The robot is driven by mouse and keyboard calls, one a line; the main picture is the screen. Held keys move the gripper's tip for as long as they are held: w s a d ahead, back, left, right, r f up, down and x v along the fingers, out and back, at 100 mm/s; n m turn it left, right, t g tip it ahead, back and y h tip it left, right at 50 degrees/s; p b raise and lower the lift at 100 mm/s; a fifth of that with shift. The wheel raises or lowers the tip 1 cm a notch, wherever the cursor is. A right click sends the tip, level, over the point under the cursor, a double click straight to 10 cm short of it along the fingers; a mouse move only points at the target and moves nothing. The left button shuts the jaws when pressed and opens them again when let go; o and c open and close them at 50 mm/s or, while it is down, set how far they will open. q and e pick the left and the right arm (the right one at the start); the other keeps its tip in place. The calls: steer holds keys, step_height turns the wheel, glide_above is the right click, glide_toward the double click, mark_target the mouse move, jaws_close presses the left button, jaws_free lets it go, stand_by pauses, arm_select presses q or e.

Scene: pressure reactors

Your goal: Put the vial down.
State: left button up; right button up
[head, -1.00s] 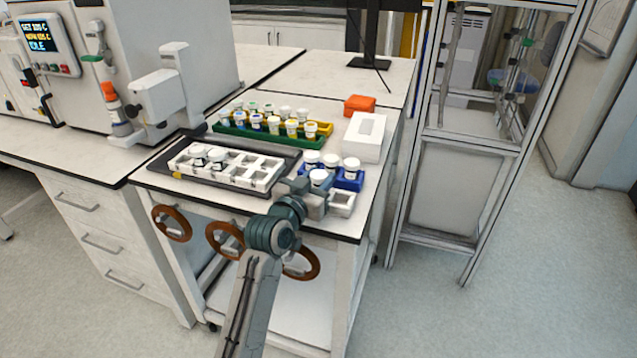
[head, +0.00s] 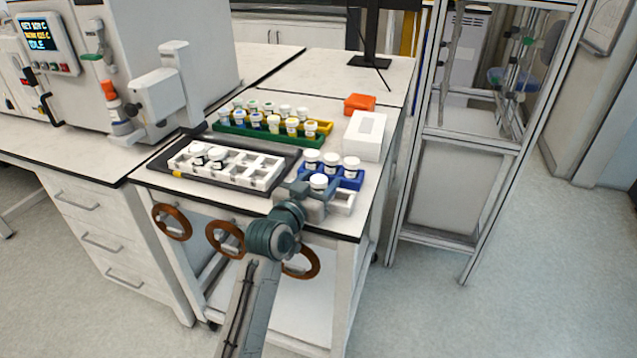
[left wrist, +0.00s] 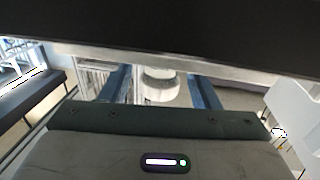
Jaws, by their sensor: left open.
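The white-capped vial (head: 319,182) stands upright at the front right of the bench top. My left gripper (head: 318,190) is around it and open. In the left wrist view the vial (left wrist: 160,86) is between the two blue fingers (left wrist: 162,90), with a gap on each side. A small white holder (head: 344,202) shows just right of the gripper. The vial's base is hidden by the gripper, so I cannot tell whether it sits in the holder. My right gripper is not in view.
A blue rack (head: 349,182) with several vials is right behind the gripper. A white rack (head: 262,172) with two vials lies on a dark tray (head: 165,165) to the left. A green rack (head: 270,138), white box (head: 364,136) and orange box (head: 360,104) are farther back.

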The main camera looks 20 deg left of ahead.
arm_select(q)
steer(key=s+a, duration=0.2)
steer(key=s, duration=0.9)
steer(key=shift+s+b, duration=0.3)
steer(key=shift+b, duration=0.15)
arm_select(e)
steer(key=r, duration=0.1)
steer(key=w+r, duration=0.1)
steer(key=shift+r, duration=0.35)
arm_select(q)
steer(key=shift+a+f, duration=0.1)
